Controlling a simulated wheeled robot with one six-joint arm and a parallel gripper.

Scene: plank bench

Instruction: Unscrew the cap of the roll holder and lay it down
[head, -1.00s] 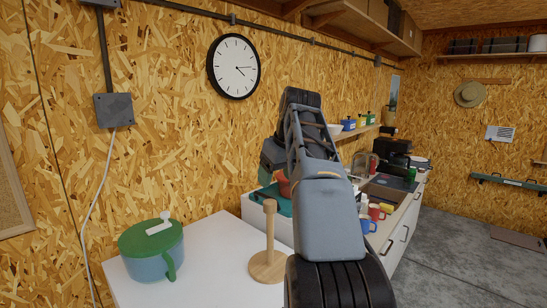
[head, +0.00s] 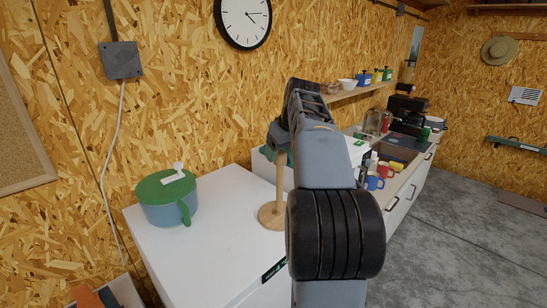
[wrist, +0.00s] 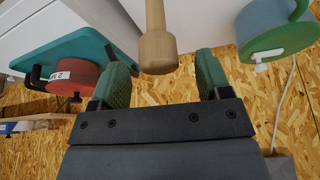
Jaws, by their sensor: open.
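The wooden roll holder (head: 280,190) stands upright on its round base on the white top. Its upper end and cap are hidden behind my arm in the head view. In the wrist view the wider wooden cap (wrist: 158,50) is at the end of the post, between the two green-padded fingers. My gripper (wrist: 160,65) is open, with a visible gap on each side of the cap. In the head view only a bit of my gripper (head: 279,148) shows, at the top of the post.
A blue pot with a green lid (head: 166,198) stands left of the holder; the white top (head: 205,255) is bare in front of them. In the wrist view a red round item (wrist: 76,80) is by a teal board (wrist: 70,48). Mugs (head: 375,181) stand farther right.

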